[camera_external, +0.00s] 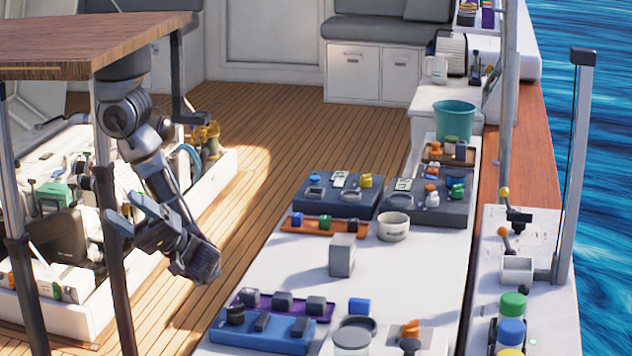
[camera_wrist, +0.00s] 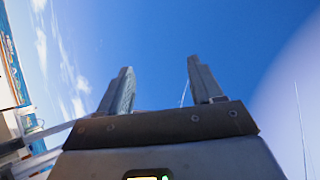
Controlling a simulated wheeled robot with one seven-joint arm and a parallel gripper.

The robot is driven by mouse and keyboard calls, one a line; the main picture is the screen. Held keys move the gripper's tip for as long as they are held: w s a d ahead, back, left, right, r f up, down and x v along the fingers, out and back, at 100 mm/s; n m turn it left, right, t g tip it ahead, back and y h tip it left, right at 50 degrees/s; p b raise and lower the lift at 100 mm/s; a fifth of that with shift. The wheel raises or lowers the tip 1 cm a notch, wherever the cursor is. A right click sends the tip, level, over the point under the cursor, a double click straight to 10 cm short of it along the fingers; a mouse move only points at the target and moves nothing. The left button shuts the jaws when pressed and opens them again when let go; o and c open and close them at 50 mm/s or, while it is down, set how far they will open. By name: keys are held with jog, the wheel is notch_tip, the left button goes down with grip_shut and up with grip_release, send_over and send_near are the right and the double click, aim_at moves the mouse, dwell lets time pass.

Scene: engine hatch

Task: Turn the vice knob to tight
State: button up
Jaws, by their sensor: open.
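My gripper (camera_wrist: 159,66) is open and empty in the wrist view. Its two grey fingers stand well apart and point up against blue sky, with nothing between them. In the external view my arm hangs at the left, beside the engine hatch (camera_external: 115,312), and its lower end is partly hard to make out. I cannot pick out a vice or its knob for certain in either view. The open hatch holds white machinery, a green-topped box (camera_external: 56,196) and yellow fittings (camera_external: 205,138), partly hidden behind my arm and a dark post.
A wooden tabletop (camera_external: 50,45) on dark posts stands close to my arm. A long white counter (camera_external: 275,268) at right carries blue trays, a grey block (camera_external: 342,256), a white bowl (camera_external: 393,228) and a teal bucket (camera_external: 455,120). Bare plank deck (camera_external: 300,130) lies between hatch and counter.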

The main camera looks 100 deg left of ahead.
notch_tip(320, 180, down, 2)
jog(key=s+d+m+y, duration=0.2)
jog(key=y, duration=0.3)
jog(key=n+t+y+b, duration=0.1)
jog(key=n+t+y, duration=0.3)
jog(key=t+y, duration=1.05)
send_near(237, 306)
notch_tip(237, 306, down, 2)
jog(key=shift+g+y, duration=0.25)
jog(key=shift+g, duration=0.2)
jog(key=shift+d+x, duration=0.2)
jog(key=shift+x, duration=3.75)
jog(key=shift+w, duration=0.1)
jog(key=shift+c, duration=0.5)
jog(key=c, duration=1)
jog(key=shift+o, duration=0.2)
